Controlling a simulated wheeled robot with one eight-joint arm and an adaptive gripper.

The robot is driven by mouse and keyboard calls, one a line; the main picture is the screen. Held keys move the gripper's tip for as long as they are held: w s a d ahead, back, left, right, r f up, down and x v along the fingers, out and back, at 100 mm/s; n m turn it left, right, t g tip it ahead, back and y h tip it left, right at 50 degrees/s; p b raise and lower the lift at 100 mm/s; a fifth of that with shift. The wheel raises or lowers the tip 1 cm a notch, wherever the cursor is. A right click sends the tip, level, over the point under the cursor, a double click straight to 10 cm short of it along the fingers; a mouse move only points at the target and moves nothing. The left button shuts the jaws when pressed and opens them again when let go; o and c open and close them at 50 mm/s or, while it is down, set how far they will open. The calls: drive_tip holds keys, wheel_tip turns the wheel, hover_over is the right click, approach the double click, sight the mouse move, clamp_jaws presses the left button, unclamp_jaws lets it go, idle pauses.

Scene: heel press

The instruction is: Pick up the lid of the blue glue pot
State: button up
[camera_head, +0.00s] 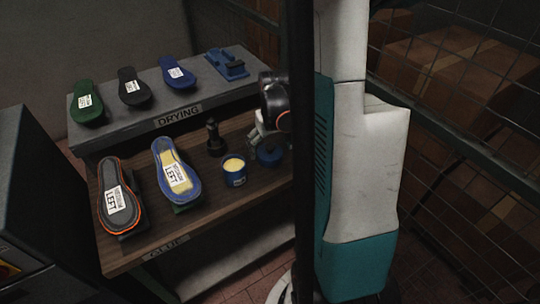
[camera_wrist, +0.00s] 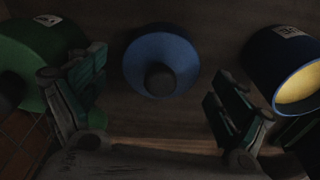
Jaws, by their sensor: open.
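The blue glue pot (camera_head: 233,173) stands without its lid on the wooden shelf, yellow glue showing inside; it also shows at the right in the wrist view (camera_wrist: 278,60). Its round blue lid (camera_head: 269,157) lies on the shelf to the right of the pot, partly covered by my gripper in the head view. In the wrist view the lid (camera_wrist: 141,62) has a dark round knob (camera_wrist: 160,78) and sits between my fingers. My gripper (camera_wrist: 157,88) is open and empty, above the lid, one finger on each side. I see no contact.
A green pot (camera_wrist: 32,52) is left of the lid in the wrist view. A dark upright tool (camera_head: 215,140) stands behind the blue pot. The grey drying shelf (camera_head: 150,122) holds more pieces. A wire fence (camera_head: 455,130) runs at right.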

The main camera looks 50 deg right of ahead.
drive_tip(key=c, duration=0.9)
drive_tip(key=shift+r, duration=0.2)
